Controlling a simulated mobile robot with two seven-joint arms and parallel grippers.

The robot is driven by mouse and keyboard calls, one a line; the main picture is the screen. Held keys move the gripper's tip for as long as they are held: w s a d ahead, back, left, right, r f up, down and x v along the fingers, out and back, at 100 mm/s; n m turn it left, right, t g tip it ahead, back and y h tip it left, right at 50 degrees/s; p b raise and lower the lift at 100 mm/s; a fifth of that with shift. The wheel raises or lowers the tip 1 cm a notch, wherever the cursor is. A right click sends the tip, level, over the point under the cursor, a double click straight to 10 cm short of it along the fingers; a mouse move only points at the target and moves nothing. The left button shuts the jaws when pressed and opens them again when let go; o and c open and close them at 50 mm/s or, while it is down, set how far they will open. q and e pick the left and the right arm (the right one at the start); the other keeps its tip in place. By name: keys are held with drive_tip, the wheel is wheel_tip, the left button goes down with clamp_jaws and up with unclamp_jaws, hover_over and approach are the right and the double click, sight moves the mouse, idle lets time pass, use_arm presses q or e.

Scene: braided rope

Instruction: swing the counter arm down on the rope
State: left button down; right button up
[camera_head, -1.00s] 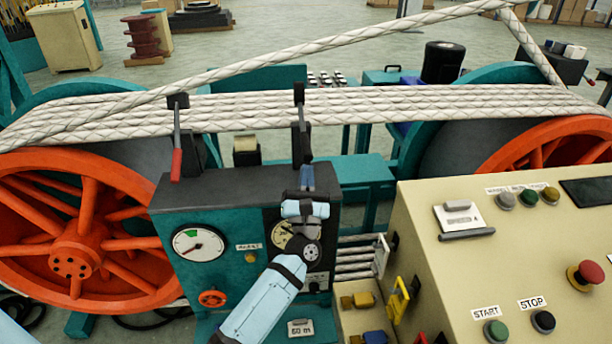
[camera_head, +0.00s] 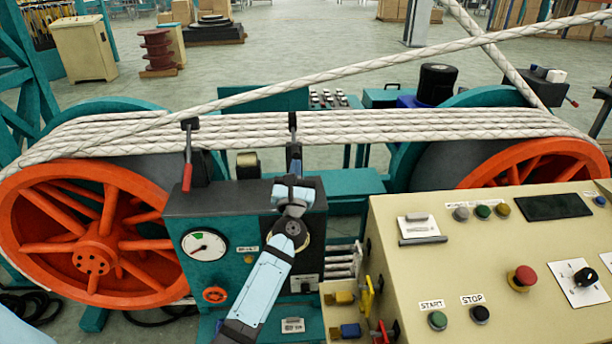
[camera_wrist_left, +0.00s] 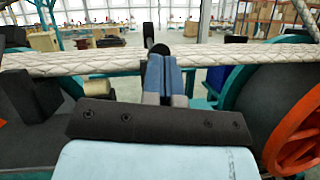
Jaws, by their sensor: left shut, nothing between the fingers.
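The white braided rope (camera_head: 350,127) runs in several side-by-side strands across the two orange-spoked wheels. A slim black upright arm (camera_head: 292,121), which looks like the counter arm, stands at the rope's near edge, its top overlapping the strands in the head view. In the left wrist view its dark top (camera_wrist_left: 149,43) shows at the rope (camera_wrist_left: 80,63). My left gripper (camera_head: 294,164) is just below the arm's top; its blue fingers (camera_wrist_left: 165,77) are together with nothing between them. Whether they touch the arm is unclear. My right gripper is out of view.
A red-handled lever (camera_head: 187,172) stands to the left. A teal box with a dial (camera_head: 204,245) is beneath. The cream control panel (camera_head: 410,285) fills the right front. A single rope strand (camera_head: 390,63) slants above the others.

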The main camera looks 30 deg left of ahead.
sight(293, 150)
use_arm(q)
drive_tip(key=shift+w+a+r, duration=0.1)
drive_tip(key=shift+w+r, duration=0.05)
drive_tip(key=shift+r, duration=0.65)
drive_tip(key=r, duration=0.1)
drive_tip(key=r+p, duration=0.1)
drive_tip(key=r, duration=0.1)
drive_tip(key=shift+w+a+p, duration=0.25)
drive_tip(key=shift+a+p, duration=0.1)
drive_tip(key=shift+p, duration=0.05)
drive_tip(key=shift+w+a+r, duration=0.15)
drive_tip(key=shift+w+r, duration=0.05)
drive_tip(key=shift+r, duration=0.4)
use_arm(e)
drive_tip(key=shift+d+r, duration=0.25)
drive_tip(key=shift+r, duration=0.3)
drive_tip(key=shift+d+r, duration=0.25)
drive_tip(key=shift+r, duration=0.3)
use_arm(q)
drive_tip(key=shift+r, duration=0.1)
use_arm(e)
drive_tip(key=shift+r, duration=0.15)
